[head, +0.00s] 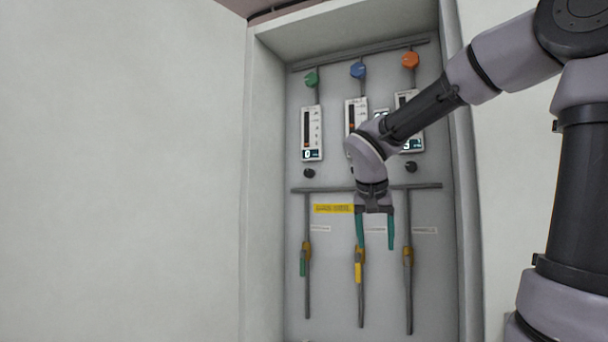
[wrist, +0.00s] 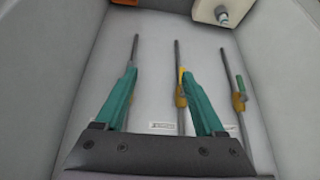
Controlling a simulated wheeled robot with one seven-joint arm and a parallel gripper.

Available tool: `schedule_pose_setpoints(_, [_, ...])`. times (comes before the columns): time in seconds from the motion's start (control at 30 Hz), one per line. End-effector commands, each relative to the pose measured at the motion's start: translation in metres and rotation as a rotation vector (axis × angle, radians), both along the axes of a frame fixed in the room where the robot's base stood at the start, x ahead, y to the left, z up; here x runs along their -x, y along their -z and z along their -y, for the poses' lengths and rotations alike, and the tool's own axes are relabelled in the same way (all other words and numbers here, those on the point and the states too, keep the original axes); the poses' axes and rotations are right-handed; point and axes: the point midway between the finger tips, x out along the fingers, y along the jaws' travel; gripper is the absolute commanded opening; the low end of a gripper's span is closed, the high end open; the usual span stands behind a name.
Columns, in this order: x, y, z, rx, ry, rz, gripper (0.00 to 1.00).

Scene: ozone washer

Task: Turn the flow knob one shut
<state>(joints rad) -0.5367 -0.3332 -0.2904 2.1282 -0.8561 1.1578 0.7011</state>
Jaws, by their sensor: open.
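Small black knobs sit under the flow meters on the recessed panel: a left knob (head: 308,173) and a right knob (head: 410,167). A middle one, if there is one, is hidden behind my arm. Coloured knobs are at the top: green (head: 312,78), blue (head: 358,70) and orange (head: 410,59). I cannot read which is flow knob one. My gripper (head: 375,246) is open and empty, fingers pointing down, in front of the lower panel, below and apart from all the knobs. In the wrist view my gripper (wrist: 159,72) has nothing between its fingers, and no flow knob shows.
Vertical pipes carry valves: left with a green handle (head: 303,265), middle with a yellow handle (head: 358,272), right (head: 407,257). The left meter (head: 312,134) reads 0. A yellow label (head: 334,209) is beside my gripper. Recess side walls (head: 263,190) flank the panel.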

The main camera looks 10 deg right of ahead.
Motion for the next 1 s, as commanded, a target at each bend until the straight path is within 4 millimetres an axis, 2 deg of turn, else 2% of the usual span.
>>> schedule_pose_setpoints(0.17, [-0.074, -0.031, -0.017, 0.197, 0.109, 0.128, 0.71])
schedule_pose_setpoints(0.27, [-0.119, -0.065, -0.043, 0.318, 0.177, 0.294, 0.71])
schedule_pose_setpoints(0.3, [-0.134, -0.081, -0.058, 0.358, 0.197, 0.373, 0.71])
schedule_pose_setpoints(0.4, [-0.162, -0.12, -0.1, 0.428, 0.229, 0.579, 0.71])
schedule_pose_setpoints(0.53, [-0.176, -0.162, -0.15, 0.464, 0.239, 0.8, 0.71])
schedule_pose_setpoints(0.6, [-0.178, -0.176, -0.168, 0.467, 0.238, 0.877, 0.71])
schedule_pose_setpoints(0.67, [-0.179, -0.183, -0.176, 0.468, 0.239, 0.917, 0.71])
schedule_pose_setpoints(0.77, [-0.183, -0.188, -0.178, 0.469, 0.239, 0.942, 0.71])
schedule_pose_setpoints(1.0, [-0.213, -0.187, -0.153, 0.471, 0.24, 0.938, 0.71])
